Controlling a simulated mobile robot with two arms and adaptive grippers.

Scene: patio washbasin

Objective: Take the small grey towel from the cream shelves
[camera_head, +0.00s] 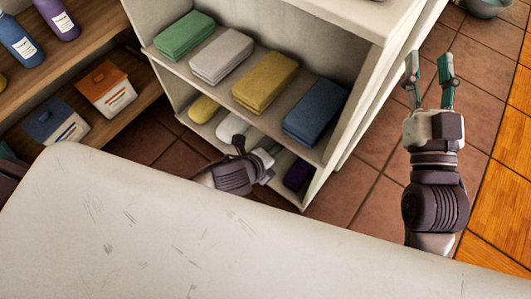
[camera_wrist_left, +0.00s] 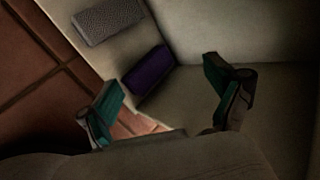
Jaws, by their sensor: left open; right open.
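The cream shelves (camera_head: 350,70) stand beyond the pale tabletop. A small grey folded towel (camera_wrist_left: 108,20) lies at the upper left of the left wrist view, beside a small purple towel (camera_wrist_left: 147,70). My right gripper (camera_head: 429,78) is open and empty, right of the shelves.
Larger folded green (camera_head: 184,35), grey (camera_head: 222,55), yellow (camera_head: 266,80) and blue (camera_head: 315,110) towels fill the upper shelf. A small yellow towel (camera_head: 204,108) lies on the lower shelf. The scratched tabletop (camera_head: 130,220) fills the front. Wooden shelves (camera_head: 80,65) stand left.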

